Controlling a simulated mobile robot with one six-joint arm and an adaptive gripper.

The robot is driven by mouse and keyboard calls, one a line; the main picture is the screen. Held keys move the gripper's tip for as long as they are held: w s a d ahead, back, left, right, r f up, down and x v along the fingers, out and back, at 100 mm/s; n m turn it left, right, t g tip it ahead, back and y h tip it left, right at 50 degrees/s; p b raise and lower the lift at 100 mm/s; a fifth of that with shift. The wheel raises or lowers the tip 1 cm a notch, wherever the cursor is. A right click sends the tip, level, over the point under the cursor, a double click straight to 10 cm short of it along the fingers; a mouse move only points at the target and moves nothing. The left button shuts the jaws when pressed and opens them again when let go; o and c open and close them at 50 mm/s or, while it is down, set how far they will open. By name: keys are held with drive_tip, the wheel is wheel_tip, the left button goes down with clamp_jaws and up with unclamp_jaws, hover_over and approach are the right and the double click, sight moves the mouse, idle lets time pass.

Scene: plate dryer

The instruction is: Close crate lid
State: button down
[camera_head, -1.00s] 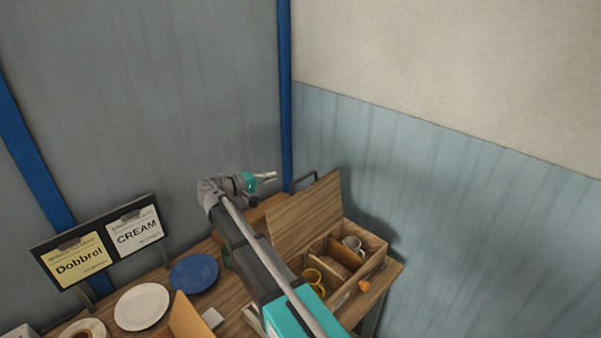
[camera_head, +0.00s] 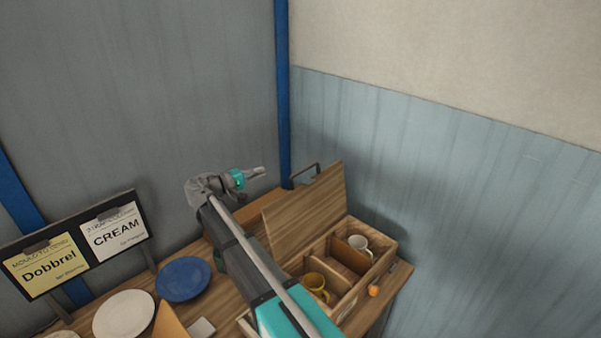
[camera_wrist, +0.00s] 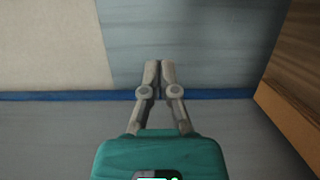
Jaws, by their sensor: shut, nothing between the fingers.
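A wooden crate (camera_head: 384,257) stands on the right part of the table. Its hinged lid (camera_head: 308,212) is open and stands up at the crate's back left side, with a dark handle (camera_head: 303,174) at its top edge. My gripper (camera_head: 262,171) is shut and empty, in the air to the left of the lid's upper part and apart from it. In the wrist view my gripper (camera_wrist: 160,66) has its fingers together, facing the wall. A wooden surface, likely the lid (camera_wrist: 302,70), shows at the right edge there. My arm hides the crate's front left.
In the crate are a white mug (camera_head: 359,243) and a yellow mug (camera_head: 315,284). An orange ball (camera_head: 374,291) lies beside it. A blue plate (camera_head: 184,279), a white plate (camera_head: 124,315) and a sign board (camera_head: 76,250) are at left. Walls stand close behind and right.

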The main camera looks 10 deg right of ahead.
drive_tip(key=shift+w+f, duration=0.15)
drive_tip(key=shift+f, duration=0.05)
drive_tip(key=shift+d, duration=0.25)
drive_tip(key=d, duration=1.1)
drive_tip(key=shift+d, duration=0.2)
drive_tip(key=shift+w+r, duration=0.1)
drive_tip(key=shift+d, duration=0.2)
idle(0.4)
